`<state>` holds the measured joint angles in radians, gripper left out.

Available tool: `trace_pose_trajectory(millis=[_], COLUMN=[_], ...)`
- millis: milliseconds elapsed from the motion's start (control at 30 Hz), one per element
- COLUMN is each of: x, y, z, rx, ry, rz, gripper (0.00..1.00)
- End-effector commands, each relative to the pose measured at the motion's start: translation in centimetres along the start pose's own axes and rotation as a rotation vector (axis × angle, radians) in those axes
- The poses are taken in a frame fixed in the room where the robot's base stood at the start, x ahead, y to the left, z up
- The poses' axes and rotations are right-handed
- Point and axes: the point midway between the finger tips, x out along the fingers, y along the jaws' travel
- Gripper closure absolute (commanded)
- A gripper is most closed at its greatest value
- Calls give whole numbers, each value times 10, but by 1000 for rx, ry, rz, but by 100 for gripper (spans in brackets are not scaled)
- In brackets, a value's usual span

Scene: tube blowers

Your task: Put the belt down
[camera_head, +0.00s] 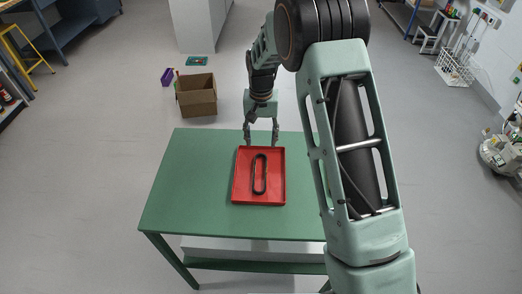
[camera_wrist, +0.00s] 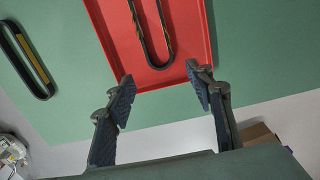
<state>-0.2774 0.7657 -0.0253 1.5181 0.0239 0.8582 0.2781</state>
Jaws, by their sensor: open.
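A black oval belt (camera_head: 254,175) lies inside a shallow red tray (camera_head: 240,188) on the green table (camera_head: 190,185). In the wrist view the belt's rounded end (camera_wrist: 157,65) rests on the floor of the tray (camera_wrist: 196,35), its far part cut off by the frame. My gripper (camera_head: 262,141) is open and empty at the tray's far edge. In the wrist view its fingers (camera_wrist: 160,80) are spread wide on either side of the tray's near rim, apart from the belt.
Another dark oval loop (camera_wrist: 25,62) with a yellow strip lies on the table beside the tray; my arm likely hides it in the head view. The table's left part is clear. A cardboard box (camera_head: 197,98) stands on the floor beyond.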

Motion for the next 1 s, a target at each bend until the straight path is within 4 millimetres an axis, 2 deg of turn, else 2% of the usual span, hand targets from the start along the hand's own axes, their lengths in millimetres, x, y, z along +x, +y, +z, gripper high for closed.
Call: trace_pose_trajectory(millis=[100,300,867,1000], x=[-22,-42,-46,-66], y=[0,0,0,8], z=[-1,0,-1,-17], rx=[0,0,-4,-75], ry=[4,0,4,90], rz=[-1,0,3,48], gripper=[52,52,52,52])
